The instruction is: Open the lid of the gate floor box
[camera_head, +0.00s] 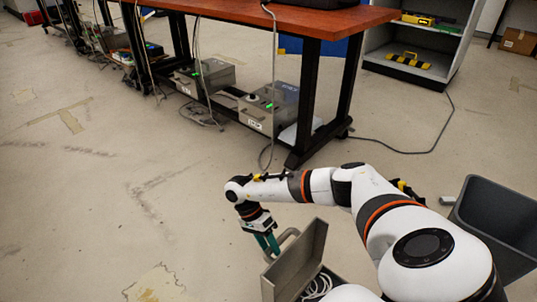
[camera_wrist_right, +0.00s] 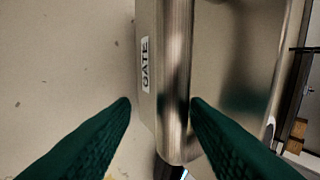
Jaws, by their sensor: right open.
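The gate floor box (camera_head: 339,282) is at the bottom of the head view, with pale cables showing inside. Its grey metal lid (camera_head: 298,262) stands raised, roughly upright, on the box's left side. A handle (camera_head: 290,235) sticks out from the lid's outer face. My right gripper (camera_head: 268,243) has dark green fingers and is at this handle. In the right wrist view, the open fingers (camera_wrist_right: 160,104) lie on either side of the metal handle bar (camera_wrist_right: 176,70); the right finger is close to it or touching. The GATE label (camera_wrist_right: 145,65) shows beside it. My left gripper is out of view.
A grey bin (camera_head: 500,225) stands at the right. A table with an orange-brown top (camera_head: 290,15) stands behind, with grey boxes (camera_head: 268,108) under it and loose cables on the floor. A shelf (camera_head: 415,55) is at the back right. The floor at left is mostly clear.

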